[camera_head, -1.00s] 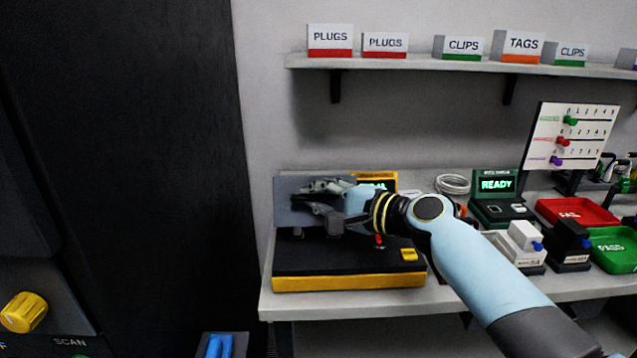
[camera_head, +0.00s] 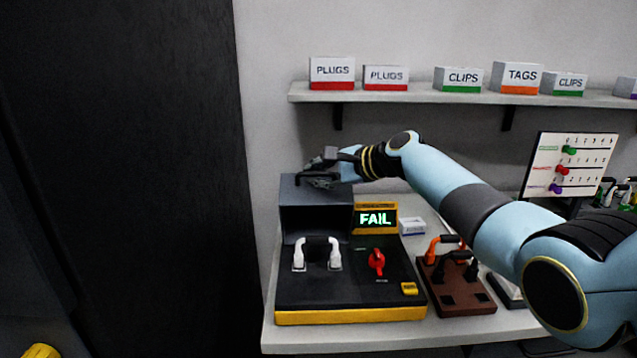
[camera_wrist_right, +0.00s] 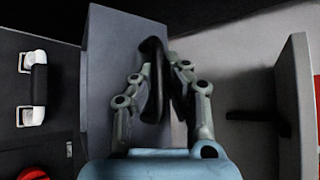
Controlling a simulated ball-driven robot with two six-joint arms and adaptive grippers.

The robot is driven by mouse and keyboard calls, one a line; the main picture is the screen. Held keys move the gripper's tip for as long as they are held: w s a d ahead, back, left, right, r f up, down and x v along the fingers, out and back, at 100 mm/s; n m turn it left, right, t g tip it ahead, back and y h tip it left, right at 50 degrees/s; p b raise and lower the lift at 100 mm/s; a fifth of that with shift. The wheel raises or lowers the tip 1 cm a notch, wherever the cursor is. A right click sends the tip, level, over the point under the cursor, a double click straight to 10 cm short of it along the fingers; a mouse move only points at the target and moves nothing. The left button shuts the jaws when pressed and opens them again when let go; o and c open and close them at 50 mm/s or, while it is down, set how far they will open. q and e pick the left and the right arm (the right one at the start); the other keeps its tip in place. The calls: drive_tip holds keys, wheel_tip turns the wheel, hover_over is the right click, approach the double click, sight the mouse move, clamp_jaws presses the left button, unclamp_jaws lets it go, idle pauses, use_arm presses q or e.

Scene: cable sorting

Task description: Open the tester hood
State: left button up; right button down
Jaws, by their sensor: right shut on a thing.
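The tester (camera_head: 350,302) has a black top and a yellow front edge and stands at the left of the bench. Its grey hood (camera_head: 314,222) stands raised at the back left of it. My right gripper (camera_head: 318,178) is at the hood's upper edge. In the right wrist view the fingers (camera_wrist_right: 160,88) are shut on the hood's black handle (camera_wrist_right: 154,60). A black cable with white plugs (camera_head: 317,245) sits on the tester in front of the hood, uncovered. My left gripper is not in view.
A display (camera_head: 375,218) on the tester reads FAIL. A red knob (camera_head: 376,261) and a yellow button (camera_head: 409,288) are on its top. A brown board (camera_head: 458,290) with orange and black cables stands to the right. A shelf (camera_head: 455,95) with labelled boxes runs above.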

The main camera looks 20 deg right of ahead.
drive_tip(key=shift+w+d, duration=0.25)
drive_tip(key=shift+w, duration=0.45)
drive_tip(key=c, duration=1.4)
unclamp_jaws()
drive_tip(key=v, duration=1.2)
